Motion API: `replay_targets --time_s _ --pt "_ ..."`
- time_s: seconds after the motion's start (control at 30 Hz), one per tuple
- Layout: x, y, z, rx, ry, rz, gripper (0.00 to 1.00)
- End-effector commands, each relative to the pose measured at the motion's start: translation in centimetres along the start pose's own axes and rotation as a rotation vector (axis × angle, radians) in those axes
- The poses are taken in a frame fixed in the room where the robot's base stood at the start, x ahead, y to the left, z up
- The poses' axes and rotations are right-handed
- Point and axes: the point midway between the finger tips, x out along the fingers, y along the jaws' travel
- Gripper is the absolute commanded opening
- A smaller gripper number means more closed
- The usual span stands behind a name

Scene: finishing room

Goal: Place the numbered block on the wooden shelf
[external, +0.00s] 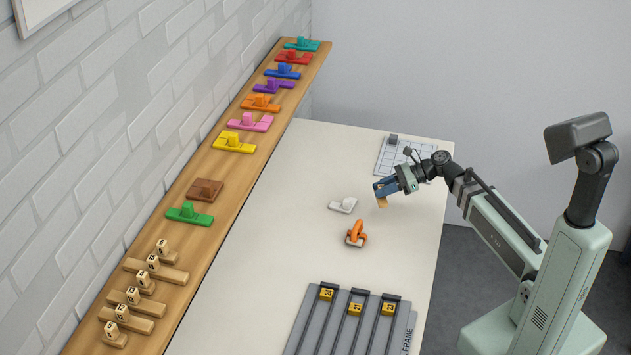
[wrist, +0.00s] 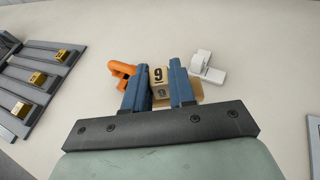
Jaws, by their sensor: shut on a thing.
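My gripper (external: 382,195) is over the white table, with its blue fingers shut on a pale wooden numbered block (external: 382,203). In the wrist view, the block (wrist: 158,75) sits between the two fingers (wrist: 160,92) and shows a black 9 on one face; a second mark below it is hard to read. The block is held above the table, apart from the shelf. The wooden shelf (external: 238,172) runs along the brick wall on the left. Several numbered wooden blocks stand on wooden bases at its near end, among them one block (external: 163,247) at the far end of that row.
Coloured pieces, including a green one (external: 189,214) and a brown one (external: 205,190), line the shelf, with bare wood between some. An orange clamp-like object (external: 356,235) and a white piece (external: 343,205) lie on the table. A grey frame (external: 337,330) holds yellow numbered blocks.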

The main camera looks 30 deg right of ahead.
Motion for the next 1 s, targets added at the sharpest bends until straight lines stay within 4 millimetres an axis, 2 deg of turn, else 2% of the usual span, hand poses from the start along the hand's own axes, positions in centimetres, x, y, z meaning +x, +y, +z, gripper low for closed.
replay_targets --time_s 0.07,0.17,0.5,0.63,0.73,1.0 --pt "-0.2 -0.5 0.6 0.001 -0.001 -0.006 0.0" --pt "-0.5 0.2 -0.4 0.011 0.001 -0.023 0.0" --pt "-4.9 -0.6 -8.0 0.064 0.0 -0.145 0.0" --pt "-6.4 -1.2 -10.1 0.078 0.0 -0.181 0.0" --pt "-7.2 -1.6 -10.9 0.084 0.001 -0.199 0.0" --pt "-8.0 -2.0 -11.3 0.089 0.0 -0.214 0.0"
